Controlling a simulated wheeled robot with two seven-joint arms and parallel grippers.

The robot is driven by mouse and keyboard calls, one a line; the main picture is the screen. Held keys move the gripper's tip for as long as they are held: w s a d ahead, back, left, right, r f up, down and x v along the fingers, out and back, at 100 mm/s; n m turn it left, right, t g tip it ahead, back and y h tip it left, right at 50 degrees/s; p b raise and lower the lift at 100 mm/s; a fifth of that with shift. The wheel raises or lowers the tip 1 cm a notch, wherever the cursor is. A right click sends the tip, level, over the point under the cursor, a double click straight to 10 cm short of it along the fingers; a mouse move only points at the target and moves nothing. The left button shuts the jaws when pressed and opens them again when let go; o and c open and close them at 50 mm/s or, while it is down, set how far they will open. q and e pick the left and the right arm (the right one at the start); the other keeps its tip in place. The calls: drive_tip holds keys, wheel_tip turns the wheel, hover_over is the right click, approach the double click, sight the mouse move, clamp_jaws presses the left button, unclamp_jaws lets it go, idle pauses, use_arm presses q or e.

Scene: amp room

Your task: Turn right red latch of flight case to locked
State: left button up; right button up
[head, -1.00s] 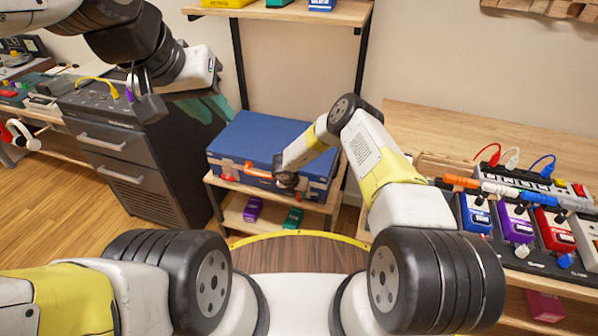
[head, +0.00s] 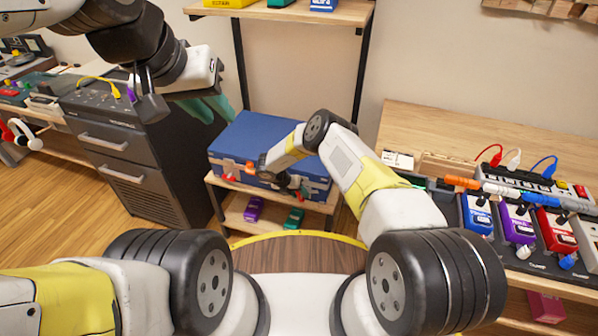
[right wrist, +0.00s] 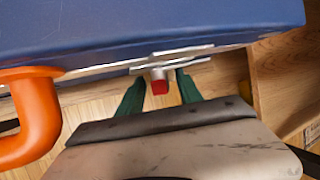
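The blue flight case (head: 262,140) lies shut on a low wooden shelf, with an orange handle (head: 236,166) on its front, partly hidden by my right arm. A red latch (head: 229,179) shows at its front left. My right gripper (head: 297,190) is at the front right of the case. In the right wrist view, the right red latch (right wrist: 160,86) on its metal plate sits between the green fingertips of the open right gripper (right wrist: 160,88). A gap shows on each side. The handle (right wrist: 28,115) is at left there. My left gripper (head: 212,106) seems open and empty, left of the case.
A dark drawer cabinet (head: 125,150) stands left of the case. A wooden bench (head: 470,130) with several pedals and cables is at right. Purple (head: 254,208) and green (head: 293,218) pedals lie on the lower shelf. A shelf post (head: 360,70) rises behind the case.

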drive_tip(key=v, duration=0.7)
drive_tip(key=shift+r, duration=0.35)
drive_tip(key=shift+a, duration=0.2)
drive_tip(key=shift+c, duration=0.2)
